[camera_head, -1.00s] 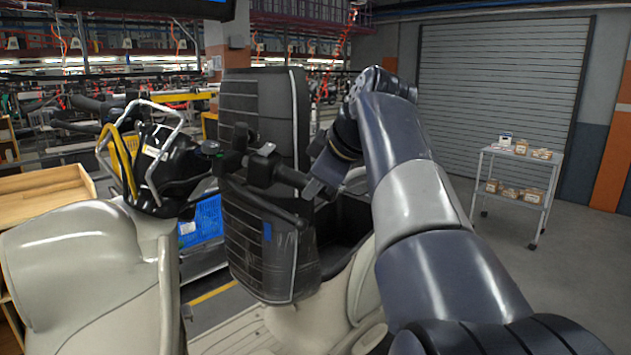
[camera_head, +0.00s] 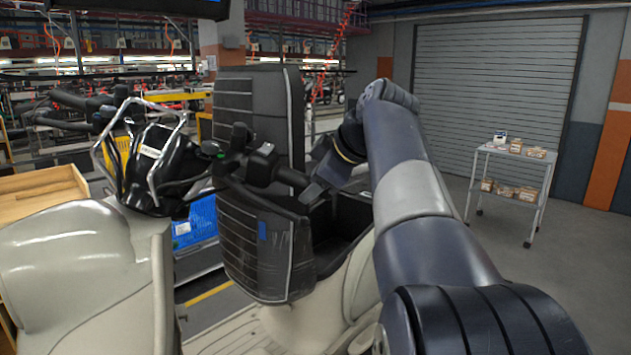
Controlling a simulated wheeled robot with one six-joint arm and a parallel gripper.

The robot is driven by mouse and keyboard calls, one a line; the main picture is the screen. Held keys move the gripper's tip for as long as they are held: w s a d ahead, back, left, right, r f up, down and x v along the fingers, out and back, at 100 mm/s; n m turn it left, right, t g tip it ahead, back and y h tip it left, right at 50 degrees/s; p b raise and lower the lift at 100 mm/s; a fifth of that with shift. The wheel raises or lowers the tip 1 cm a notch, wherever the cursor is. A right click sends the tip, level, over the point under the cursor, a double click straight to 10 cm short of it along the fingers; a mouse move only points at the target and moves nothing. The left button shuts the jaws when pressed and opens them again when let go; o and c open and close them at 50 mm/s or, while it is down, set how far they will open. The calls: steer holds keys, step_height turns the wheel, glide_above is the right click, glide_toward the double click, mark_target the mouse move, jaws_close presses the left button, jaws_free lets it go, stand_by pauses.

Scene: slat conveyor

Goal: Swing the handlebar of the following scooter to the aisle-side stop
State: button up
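The scooter in front of me has a black handlebar (camera_head: 232,162) with a switch cluster and a grip reaching right. Its striped dark front panel (camera_head: 262,245) stands below the bar, above a cream body (camera_head: 345,290). My gripper (camera_head: 313,191) is at the right end of the grip, touching or very close to it. One dark finger shows beside the grip end; the other finger is hidden, so I cannot tell whether it is closed around the bar. The bar's far end is not clear in view.
A wheeled cart with boxes (camera_head: 508,190) stands at the right by the shutter (camera_head: 495,95). The floor around the cart is clear.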

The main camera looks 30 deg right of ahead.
steer(key=shift+o, duration=0.4)
steer(key=shift+r, duration=0.1)
steer(key=shift+s+d+r, duration=0.15)
steer(key=shift+s+r, duration=0.2)
steer(key=shift+r, duration=0.05)
steer(key=v, duration=0.9)
steer(key=shift+s+r, duration=0.2)
steer(key=shift+s, duration=0.1)
steer(key=x, duration=1)
steer(key=shift+w+f, duration=0.15)
steer(key=shift+w, duration=0.1)
steer(key=shift+a, duration=0.25)
steer(key=shift+s+a+r+m, duration=0.25)
steer(key=shift+s+a+m, duration=0.05)
steer(key=shift+s, duration=0.15)
